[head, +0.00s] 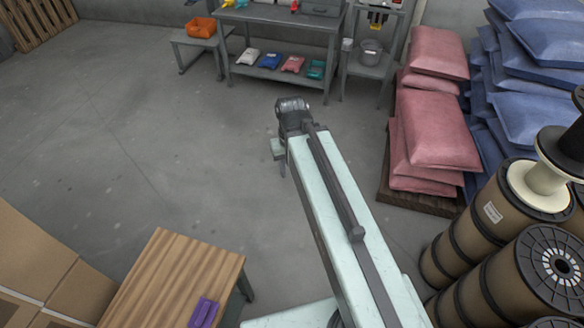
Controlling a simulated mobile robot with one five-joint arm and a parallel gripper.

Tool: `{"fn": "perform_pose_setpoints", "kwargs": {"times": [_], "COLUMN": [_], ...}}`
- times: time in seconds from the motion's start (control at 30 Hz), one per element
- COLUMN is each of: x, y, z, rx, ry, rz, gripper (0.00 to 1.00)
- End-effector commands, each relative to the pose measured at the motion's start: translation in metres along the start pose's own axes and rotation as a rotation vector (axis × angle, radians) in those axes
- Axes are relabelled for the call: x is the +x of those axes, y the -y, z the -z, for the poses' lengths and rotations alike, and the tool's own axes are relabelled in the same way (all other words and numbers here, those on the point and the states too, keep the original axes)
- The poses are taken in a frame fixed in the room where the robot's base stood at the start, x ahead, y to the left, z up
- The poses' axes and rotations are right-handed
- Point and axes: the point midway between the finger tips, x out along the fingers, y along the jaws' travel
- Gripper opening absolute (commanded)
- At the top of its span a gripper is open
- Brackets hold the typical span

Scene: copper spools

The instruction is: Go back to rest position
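My arm reaches from the bottom right up to the middle of the head view, over bare floor. Its far end, where my gripper sits, points away from the camera near the middle of the picture. The fingers are hidden behind the arm's end, so I cannot see whether they are open or hold anything.
A wooden table (172,268) with a purple object (203,312) is at bottom left, beside cardboard boxes (35,250). Pink sacks (436,128) and blue sacks (541,42) are stacked at right. A grey workbench (272,22) stands at the back. The left floor is clear.

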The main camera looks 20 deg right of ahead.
Motion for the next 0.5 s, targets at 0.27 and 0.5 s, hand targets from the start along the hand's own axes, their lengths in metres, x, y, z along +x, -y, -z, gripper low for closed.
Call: {"fn": "perform_pose_setpoints", "kwargs": {"times": [0.27,0.5], "x": [0.013,0.092], "y": [-0.002,-0.003], "z": [0.001,0.002], "rx": [0.003,0.004], "ry": [-0.002,-0.003], "rz": [-0.002,-0.003], "gripper": [0.35,0.35]}}
